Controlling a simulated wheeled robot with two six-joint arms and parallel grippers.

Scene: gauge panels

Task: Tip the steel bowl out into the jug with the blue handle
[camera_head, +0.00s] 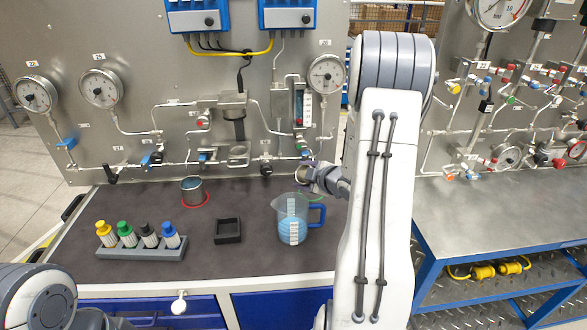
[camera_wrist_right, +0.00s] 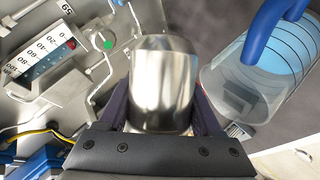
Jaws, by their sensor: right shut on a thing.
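My right gripper (camera_head: 312,177) is shut on the steel bowl (camera_head: 301,174), above and just behind the jug. The bowl's shiny curved wall fills the middle of the right wrist view (camera_wrist_right: 163,85), between the two dark fingers. In the head view the bowl is small and partly covered by the gripper; its exact tilt and contents cannot be told. The clear jug with the blue handle (camera_head: 293,222) stands upright on the dark mat, with blue liquid inside and its handle to the right. It also shows in the right wrist view (camera_wrist_right: 252,88). My left gripper is out of view.
A steel cup (camera_head: 192,190) stands in a red ring at the mat's back. A black square tray (camera_head: 228,231) lies left of the jug. A grey rack (camera_head: 141,248) holds several coloured-cap bottles. The gauge panel (camera_head: 150,75) with pipes and valves rises close behind.

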